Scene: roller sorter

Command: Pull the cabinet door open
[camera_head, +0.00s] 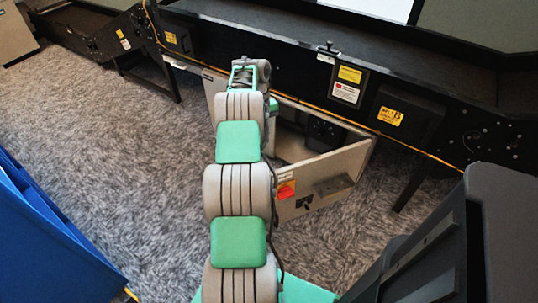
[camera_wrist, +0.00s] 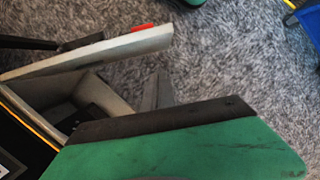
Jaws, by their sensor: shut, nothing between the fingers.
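The cabinet door (camera_head: 322,184) stands ajar at a wide angle, swung out from the cabinet (camera_head: 216,84) under the conveyor. It carries a red-orange switch (camera_head: 287,189) and a dark latch. The wrist view shows the door's top edge (camera_wrist: 95,52) and the open cabinet interior (camera_wrist: 85,95). My gripper's grey fingers (camera_wrist: 157,90) are shut and empty, on the inner side of the door near its free edge, with a gap visible in the wrist view. In the head view the fingertips are hidden behind my arm.
The black conveyor frame (camera_head: 420,85) runs above the cabinet, with a yellow cable (camera_head: 325,112) along it. A support leg (camera_head: 411,186) stands right of the door. A blue bin (camera_head: 45,240) is at the left. Carpet (camera_head: 130,170) is clear in front.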

